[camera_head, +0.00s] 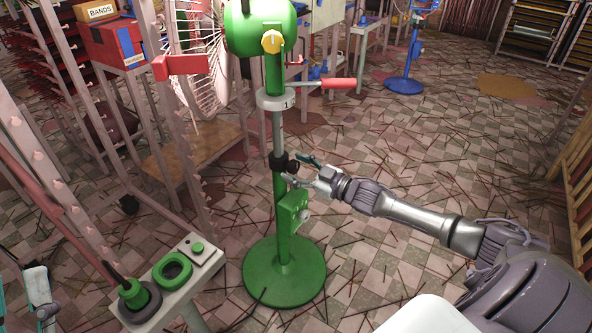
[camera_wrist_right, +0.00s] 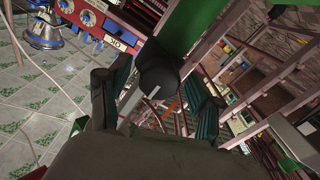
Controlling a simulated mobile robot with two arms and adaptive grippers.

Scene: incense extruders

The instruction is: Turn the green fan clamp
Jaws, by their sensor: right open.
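The green fan (camera_head: 260,28) stands upright on a green pole with a round green base (camera_head: 285,272). Its black clamp (camera_head: 284,162) sits around the pole where the grey upper tube meets the green lower tube. My right gripper (camera_head: 299,170) is open at the clamp, reaching in from the right. In the right wrist view the dark clamp knob (camera_wrist_right: 158,72) lies between the two spread teal-padded fingers (camera_wrist_right: 162,95). I cannot tell whether either finger touches it. My left gripper (camera_head: 38,288) shows only partly at the lower left edge; its jaws are unclear.
A green control box (camera_head: 292,212) is mounted on the pole below the clamp. A bench with a green button (camera_head: 197,248) stands at the lower left. A white fan cage (camera_head: 200,60) and racks stand behind. A blue fan stand (camera_head: 404,84) is farther back. The floor at right is open, strewn with sticks.

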